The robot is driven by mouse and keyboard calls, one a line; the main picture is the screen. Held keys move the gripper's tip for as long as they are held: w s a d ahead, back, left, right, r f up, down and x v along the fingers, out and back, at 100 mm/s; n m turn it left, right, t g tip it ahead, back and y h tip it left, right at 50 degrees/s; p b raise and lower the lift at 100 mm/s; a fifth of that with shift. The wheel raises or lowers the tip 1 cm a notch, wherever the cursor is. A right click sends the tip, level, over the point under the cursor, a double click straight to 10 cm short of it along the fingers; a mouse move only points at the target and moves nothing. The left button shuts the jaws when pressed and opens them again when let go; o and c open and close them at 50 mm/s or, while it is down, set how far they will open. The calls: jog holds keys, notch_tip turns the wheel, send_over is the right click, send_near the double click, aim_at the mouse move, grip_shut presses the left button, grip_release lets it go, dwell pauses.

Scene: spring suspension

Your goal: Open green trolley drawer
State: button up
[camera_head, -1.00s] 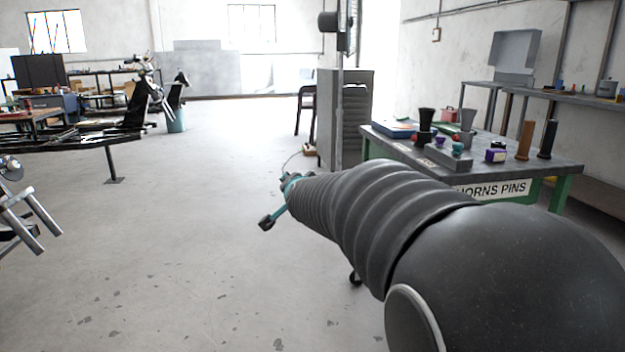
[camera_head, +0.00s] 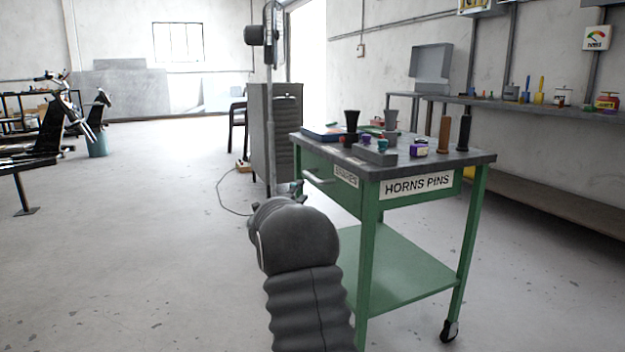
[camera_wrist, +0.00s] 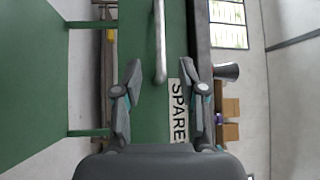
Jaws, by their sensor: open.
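The green trolley (camera_head: 366,230) stands right of centre in the head view, with a dark top and a lower green shelf. Its drawer front (camera_head: 335,186) is on the left side, with a pale bar handle (camera_head: 318,178) and a "SPARES" label; the drawer looks shut. In the wrist view the scene is turned sideways: the drawer front (camera_wrist: 150,110) fills the middle, and the bar handle (camera_wrist: 160,42) lies ahead of my gripper (camera_wrist: 163,80). The gripper is open, its fingers apart and empty. In the head view my arm mostly hides the gripper.
Small pots, cylinders and boxes (camera_head: 375,150) stand on the trolley top. A grey cabinet (camera_head: 276,130) and a fan stand behind it. A wall bench (camera_head: 520,105) runs along the right. The floor to the left is open, with a cable (camera_head: 222,195) on it.

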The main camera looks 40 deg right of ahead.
aim_at(313, 177)
jog(key=p+x, duration=0.1)
jog(key=x, duration=1)
jog(key=shift+w+d, duration=0.1)
jog(key=shift+d, duration=0.05)
grip_shut()
